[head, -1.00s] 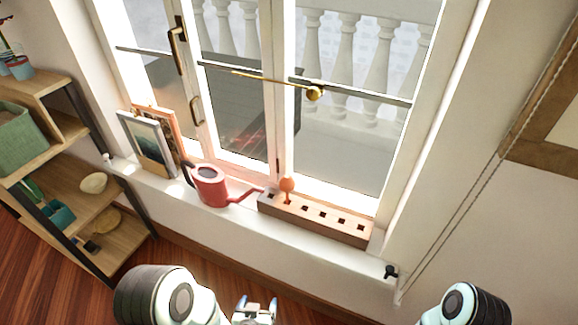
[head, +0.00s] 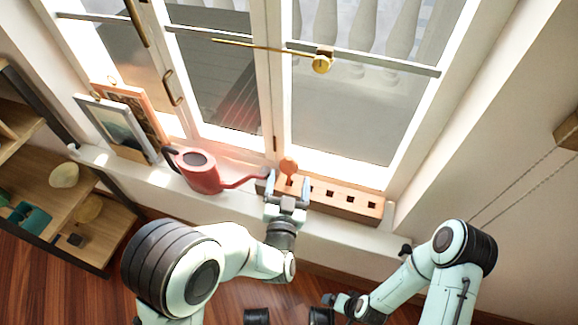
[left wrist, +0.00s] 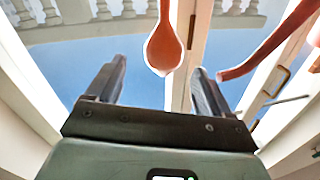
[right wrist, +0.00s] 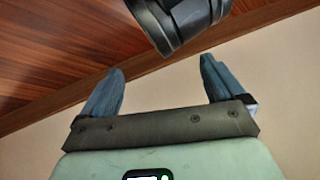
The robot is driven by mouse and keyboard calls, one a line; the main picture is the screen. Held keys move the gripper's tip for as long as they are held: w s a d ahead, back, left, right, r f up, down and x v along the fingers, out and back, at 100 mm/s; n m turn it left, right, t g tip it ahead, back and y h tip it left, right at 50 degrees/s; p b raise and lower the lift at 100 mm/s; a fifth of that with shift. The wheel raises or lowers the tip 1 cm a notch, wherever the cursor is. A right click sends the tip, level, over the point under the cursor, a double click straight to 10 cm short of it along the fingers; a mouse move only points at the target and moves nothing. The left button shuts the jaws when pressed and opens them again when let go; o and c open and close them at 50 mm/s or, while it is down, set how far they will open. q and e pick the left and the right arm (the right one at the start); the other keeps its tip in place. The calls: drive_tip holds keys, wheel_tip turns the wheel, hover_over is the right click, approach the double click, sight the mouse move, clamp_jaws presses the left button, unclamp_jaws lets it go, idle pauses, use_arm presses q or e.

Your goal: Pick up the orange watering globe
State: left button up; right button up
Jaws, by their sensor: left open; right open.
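The orange watering globe (head: 288,166) stands upright in the wooden block (head: 345,203) on the window sill, near the block's left end. My left gripper (head: 288,182) is open just in front of it, at the near edge of the block. In the left wrist view the orange globe (left wrist: 163,50) shows ahead, between the two open fingers (left wrist: 159,72), with its bulb not gripped. My right gripper (right wrist: 160,72) is open and empty, low beneath the sill, facing the wall and floor.
A red watering can (head: 201,175) stands left of the block, its spout reaching close to my left gripper and the globe. Framed pictures (head: 120,126) lean further left. A wooden shelf (head: 85,225) stands at the left.

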sight(290, 160)
use_arm(q)
drive_tip(key=w, duration=0.2)
drive_tip(key=shift+w+d+f, duration=0.1)
drive_tip(key=shift+w, duration=0.25)
drive_tip(key=w+b, duration=0.1)
drive_tip(key=w, duration=0.3)
drive_tip(key=shift+w+f, duration=0.2)
drive_tip(key=shift+w+d, duration=0.1)
drive_tip(key=shift+w, duration=0.3)
use_arm(e)
drive_tip(key=shift+w+d+f+t, duration=0.15)
drive_tip(key=shift+w+d+f, duration=0.15)
drive_tip(key=shift+w, duration=0.3)
drive_tip(key=shift+w+d+f+t, duration=0.2)
drive_tip(key=shift+w+f, duration=0.2)
drive_tip(key=shift+w, duration=0.15)
use_arm(q)
drive_tip(key=shift+r, duration=0.1)
drive_tip(key=c, duration=1.1)
